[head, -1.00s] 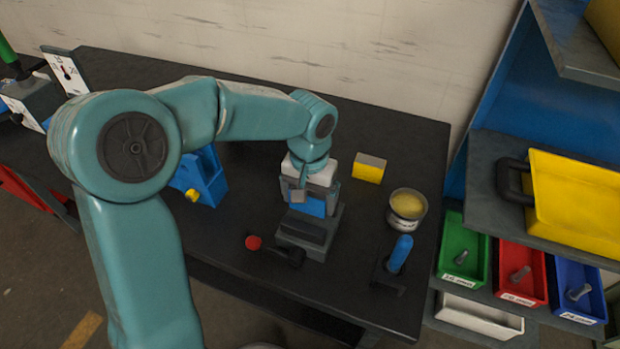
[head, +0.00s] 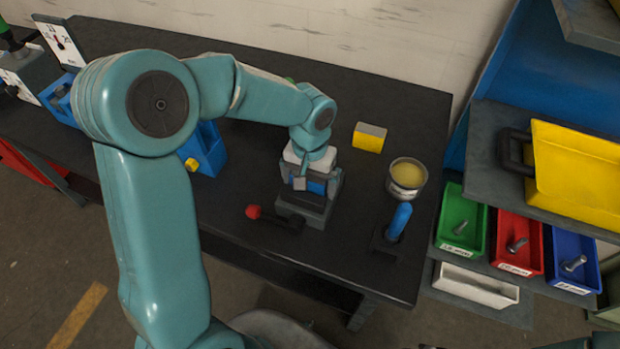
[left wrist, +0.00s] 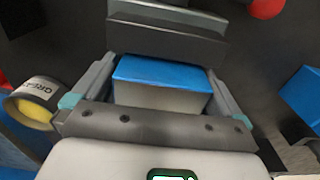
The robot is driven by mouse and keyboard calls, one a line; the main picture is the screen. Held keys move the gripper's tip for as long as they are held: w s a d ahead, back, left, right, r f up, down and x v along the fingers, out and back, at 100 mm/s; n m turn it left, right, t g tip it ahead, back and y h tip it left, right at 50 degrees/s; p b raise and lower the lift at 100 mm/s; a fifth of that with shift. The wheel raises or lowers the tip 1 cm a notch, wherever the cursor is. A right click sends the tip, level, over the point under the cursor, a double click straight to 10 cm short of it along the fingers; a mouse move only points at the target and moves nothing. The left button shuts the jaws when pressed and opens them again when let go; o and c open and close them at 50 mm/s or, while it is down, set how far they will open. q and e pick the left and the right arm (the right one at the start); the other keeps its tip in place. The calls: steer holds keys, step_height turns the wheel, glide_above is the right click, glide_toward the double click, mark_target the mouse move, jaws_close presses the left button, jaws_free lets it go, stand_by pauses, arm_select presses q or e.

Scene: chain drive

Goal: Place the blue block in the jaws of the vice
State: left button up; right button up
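The blue block (head: 317,187) is held between the fingers of my left gripper (head: 314,181), which points down over the vice. In the left wrist view the block's blue face and a pale side (left wrist: 160,72) show, with a finger close against each end. The grey vice (head: 314,218) stands on the dark bench, its red-knobbed handle to the left. The block is low at the vice, behind the near jaw; a grey jaw (left wrist: 165,42) lies just beyond it in the wrist view. Its underside is hidden, so I cannot tell whether it rests inside. My right gripper is out of view.
A blue fixture (head: 208,150) is to the left. Green, red and blue bins stand beyond the bench's right edge.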

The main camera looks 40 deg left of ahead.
arm_select(q)
steer(key=shift+s+r, duration=0.1)
steer(key=shift+r, duration=0.05)
steer(key=shift+r, duration=0.3)
step_height(320, 180, up, 11)
steer(key=shift+f+p, duration=0.1)
steer(key=shift+p, duration=0.2)
steer(key=shift+r, duration=0.35)
